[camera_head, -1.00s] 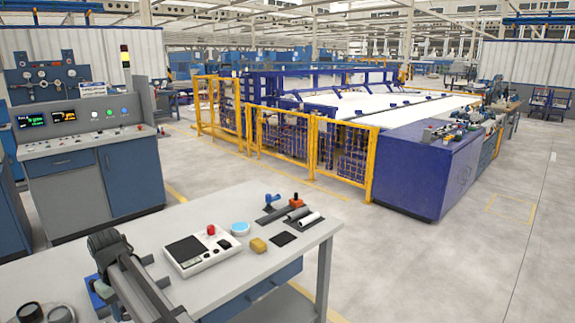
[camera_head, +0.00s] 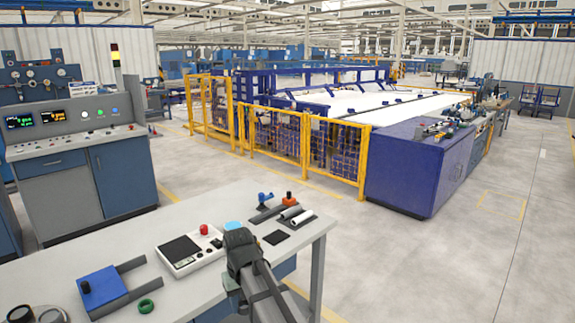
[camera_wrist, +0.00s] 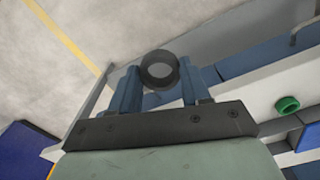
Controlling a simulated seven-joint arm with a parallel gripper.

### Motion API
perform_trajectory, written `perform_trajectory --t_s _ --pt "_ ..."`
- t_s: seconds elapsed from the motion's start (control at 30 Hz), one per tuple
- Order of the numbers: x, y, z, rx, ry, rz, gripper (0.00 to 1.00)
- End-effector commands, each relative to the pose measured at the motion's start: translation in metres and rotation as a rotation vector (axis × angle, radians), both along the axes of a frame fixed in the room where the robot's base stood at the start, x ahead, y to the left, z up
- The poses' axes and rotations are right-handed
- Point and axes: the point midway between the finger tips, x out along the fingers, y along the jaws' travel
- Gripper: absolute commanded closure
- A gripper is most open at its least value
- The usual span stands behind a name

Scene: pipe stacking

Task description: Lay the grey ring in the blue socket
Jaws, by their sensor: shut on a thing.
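In the wrist view, a dark grey ring (camera_wrist: 172,80) is held between the two fingers of my gripper (camera_wrist: 159,88). In the head view, my gripper (camera_head: 240,243) is in front of the right half of the table, and the ring cannot be made out there. A flat blue block (camera_head: 104,291) with a small dark knob and two grey bars lies at the table's left. A light blue round piece (camera_head: 233,225) shows partly behind my gripper. I cannot tell which blue thing is the socket.
A green ring (camera_head: 146,306) lies beside the blue block, and it also shows in the wrist view (camera_wrist: 288,104). A white control box (camera_head: 190,250) stands left of my gripper. Blue and orange fittings and rods (camera_head: 290,212) lie near the table's far right edge.

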Motion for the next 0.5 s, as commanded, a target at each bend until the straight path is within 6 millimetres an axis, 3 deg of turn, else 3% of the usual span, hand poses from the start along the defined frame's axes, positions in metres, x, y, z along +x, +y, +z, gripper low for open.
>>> perform_trajectory --t_s 0.1,0.5 --pt "0.006 -0.040 -0.002 0.000 0.001 -0.060 0.82" --pt "0.028 -0.159 -0.006 -0.001 0.004 -0.252 0.82"
